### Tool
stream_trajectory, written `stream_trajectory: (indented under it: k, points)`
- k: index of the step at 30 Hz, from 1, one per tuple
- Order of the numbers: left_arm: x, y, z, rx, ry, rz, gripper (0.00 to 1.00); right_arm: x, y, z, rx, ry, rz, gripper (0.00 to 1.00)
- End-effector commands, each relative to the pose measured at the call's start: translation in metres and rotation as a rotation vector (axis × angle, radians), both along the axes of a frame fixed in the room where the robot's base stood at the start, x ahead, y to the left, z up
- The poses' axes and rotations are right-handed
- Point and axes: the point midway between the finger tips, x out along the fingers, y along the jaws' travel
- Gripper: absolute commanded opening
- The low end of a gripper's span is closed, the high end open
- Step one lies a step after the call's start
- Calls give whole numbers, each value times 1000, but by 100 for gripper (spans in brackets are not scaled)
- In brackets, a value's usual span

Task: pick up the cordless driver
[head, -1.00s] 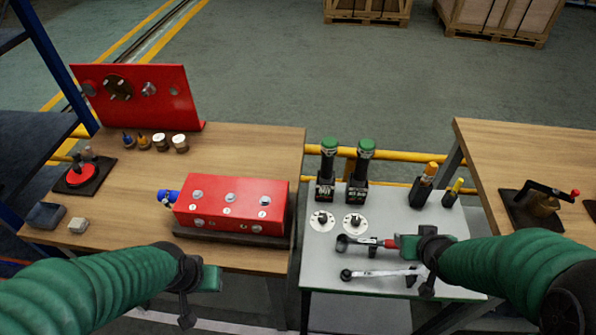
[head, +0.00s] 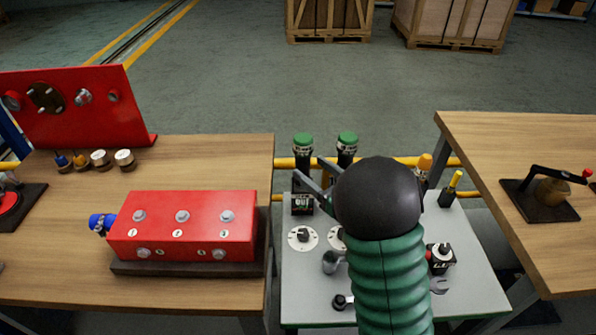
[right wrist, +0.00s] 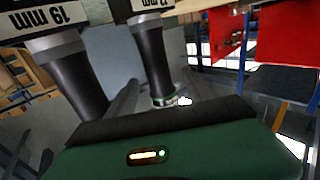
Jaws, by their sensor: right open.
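Two upright black tools with green tops stand at the back of the grey cart; they look like cordless drivers. The left one (head: 302,143) is partly covered by my right gripper (head: 310,168), and the right one (head: 347,142) stands just behind the gripper. My right gripper is open and empty at the left tool. In the right wrist view the fingers (right wrist: 166,82) spread to either side of one black handle (right wrist: 152,58); contact cannot be told. The other handle (right wrist: 78,85), under a "19 mm" label, is outside the fingers. My left gripper is out of view.
The cart (head: 305,285) also holds round discs (head: 302,238), a grey cylinder (head: 330,262), a black-and-red block (head: 441,258) and a yellow-handled tool (head: 451,189). A red block (head: 185,225) stands on the left bench. A yellow rail (head: 285,162) runs behind the cart.

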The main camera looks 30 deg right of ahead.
Motion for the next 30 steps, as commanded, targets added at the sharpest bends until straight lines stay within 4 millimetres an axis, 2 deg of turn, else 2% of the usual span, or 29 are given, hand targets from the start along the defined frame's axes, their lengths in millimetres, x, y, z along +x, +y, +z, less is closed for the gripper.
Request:
stream_trajectory:
  k: [1,8,12,15,22,30]
  points:
    - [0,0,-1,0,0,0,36,10,2,-1,-3,1,3,61]
    - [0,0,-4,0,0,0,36,37,5,-2,-2,1,2,61]
    - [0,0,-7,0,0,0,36,64,9,-5,-3,1,3,61]
    - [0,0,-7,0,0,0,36,75,10,-4,-3,0,0,61]
    - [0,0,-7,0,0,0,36,77,9,-3,-1,0,-2,61]
    - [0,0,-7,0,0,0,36,77,9,-3,-1,0,-2,26]
